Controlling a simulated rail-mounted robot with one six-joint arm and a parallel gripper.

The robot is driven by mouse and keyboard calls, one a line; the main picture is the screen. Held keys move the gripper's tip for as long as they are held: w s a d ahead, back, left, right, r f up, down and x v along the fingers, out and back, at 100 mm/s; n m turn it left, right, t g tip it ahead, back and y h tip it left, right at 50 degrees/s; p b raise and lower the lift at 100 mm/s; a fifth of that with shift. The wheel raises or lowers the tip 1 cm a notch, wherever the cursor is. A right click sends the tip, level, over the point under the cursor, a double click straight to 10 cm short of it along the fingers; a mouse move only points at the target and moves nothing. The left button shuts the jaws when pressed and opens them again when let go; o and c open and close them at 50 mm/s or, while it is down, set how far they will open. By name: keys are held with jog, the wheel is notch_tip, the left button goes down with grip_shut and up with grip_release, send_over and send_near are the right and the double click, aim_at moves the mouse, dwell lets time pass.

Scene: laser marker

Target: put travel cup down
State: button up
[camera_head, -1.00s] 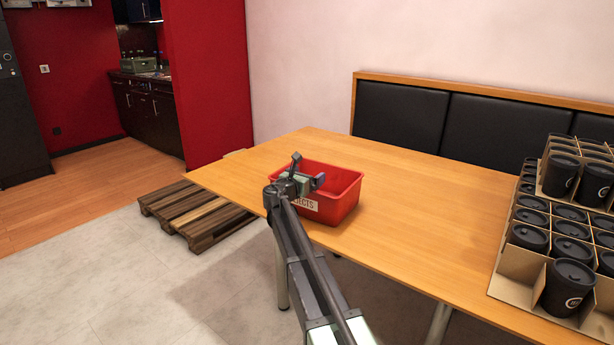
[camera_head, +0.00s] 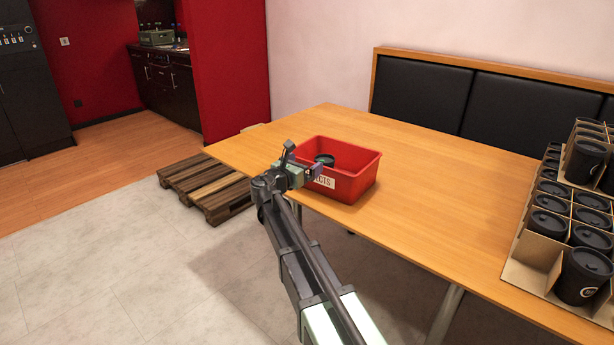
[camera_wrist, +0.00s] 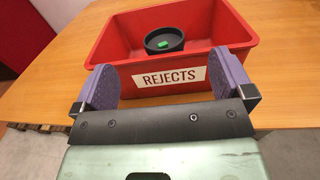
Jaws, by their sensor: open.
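A black travel cup (camera_head: 325,159) stands inside the red bin labelled REJECTS (camera_head: 357,184). The wrist view shows the cup (camera_wrist: 165,41) at the far side of the bin (camera_wrist: 228,27), with a small green mark on it. Its lower part is hidden by the bin's front wall. My gripper (camera_head: 302,160) is at the bin's near left side, its fingers apart and empty. In the wrist view the two purple finger pads (camera_wrist: 166,85) are on either side of the REJECTS label, clear of the cup.
The bin stands on a wooden table (camera_head: 430,200). Cardboard dividers holding several black cups (camera_head: 583,275) fill the table's right end. A wooden pallet (camera_head: 207,188) lies on the floor to the left. The table between bin and dividers is clear.

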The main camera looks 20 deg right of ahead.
jog(key=s+f+m+g+y, duration=0.45)
jog(key=s+f+m, duration=0.45)
jog(key=s+m, duration=0.3)
jog(key=s+a+f+m+g+y, duration=0.1)
jog(key=s+a+f+m+y, duration=0.1)
jog(key=s, duration=0.5)
jog(key=s+a+f+m+g+y, duration=0.2)
jog(key=s+a+f+m+y, duration=0.1)
jog(key=s+a+m+y, duration=0.2)
jog(key=s+a+f+m+g+y, duration=0.2)
jog(key=s+a+f+m+y, duration=0.1)
jog(key=s+a+m, duration=0.2)
jog(key=s+a, duration=0.2)
jog(key=s, duration=0.1)
jog(key=shift+s+a+m, duration=0.2)
jog(key=shift+s+m, duration=0.1)
jog(key=shift+s, duration=0.05)
notch_tip(320, 180, up, 21)
jog(key=p, duration=2.1)
jog(key=shift+y, duration=0.25)
